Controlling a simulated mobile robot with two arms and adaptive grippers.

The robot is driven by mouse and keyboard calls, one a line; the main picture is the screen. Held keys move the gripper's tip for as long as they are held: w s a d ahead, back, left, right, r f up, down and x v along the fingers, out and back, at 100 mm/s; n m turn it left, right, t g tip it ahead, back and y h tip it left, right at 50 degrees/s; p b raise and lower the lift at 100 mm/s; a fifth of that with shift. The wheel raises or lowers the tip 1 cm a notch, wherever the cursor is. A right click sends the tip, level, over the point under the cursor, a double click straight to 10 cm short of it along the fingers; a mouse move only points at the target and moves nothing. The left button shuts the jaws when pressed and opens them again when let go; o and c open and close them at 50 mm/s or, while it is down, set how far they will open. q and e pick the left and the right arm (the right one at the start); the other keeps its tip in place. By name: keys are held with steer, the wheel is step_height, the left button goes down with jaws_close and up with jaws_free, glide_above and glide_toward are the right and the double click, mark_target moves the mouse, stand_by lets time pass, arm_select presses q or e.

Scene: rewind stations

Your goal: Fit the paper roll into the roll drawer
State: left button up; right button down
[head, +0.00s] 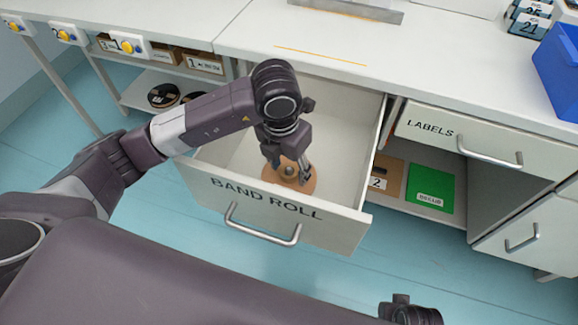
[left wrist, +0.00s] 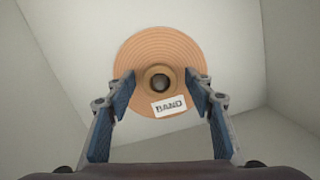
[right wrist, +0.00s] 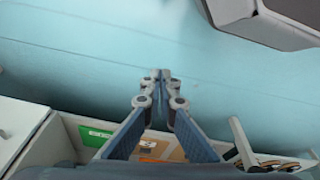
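An orange-brown roll (head: 287,184) with a tan hub lies flat on the floor of the open drawer (head: 237,205) marked BAND ROLL. In the left wrist view the roll (left wrist: 160,45) carries a white tag reading BAND. My left gripper (head: 290,173) reaches down into the drawer over the roll. Its fingers (left wrist: 161,85) are apart on either side of the hub, with gaps showing between them and it. My right gripper (right wrist: 161,76) is shut and empty above the blue floor; only part of its wrist shows at the bottom of the head view.
A shut LABELS drawer (head: 485,145) is right of the open drawer. Below it, a shelf holds a green folder (head: 431,188) and a brown box. The white worktop (head: 430,70) lies behind, with a blue bin (head: 560,70) at right. Black rolls sit on a low shelf at left.

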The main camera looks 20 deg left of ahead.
mark_target(285, 176)
arm_select(q)
steer(key=shift+r, duration=0.15)
arm_select(e)
steer(key=shift+s+f, duration=0.1)
steer(key=shift+f, duration=0.05)
arm_select(q)
step_height(285, 176, up, 12)
steer(key=s+p, duration=0.1)
steer(key=p, duration=0.1)
steer(key=shift+s+a, duration=0.2)
steer(key=shift+s, duration=0.05)
arm_select(e)
steer(key=s+f, duration=0.3)
steer(key=f, duration=0.3)
steer(key=shift+d+f+g, duration=0.25)
steer(key=shift+d+g, duration=0.05)
steer(key=shift+s, duration=0.1)
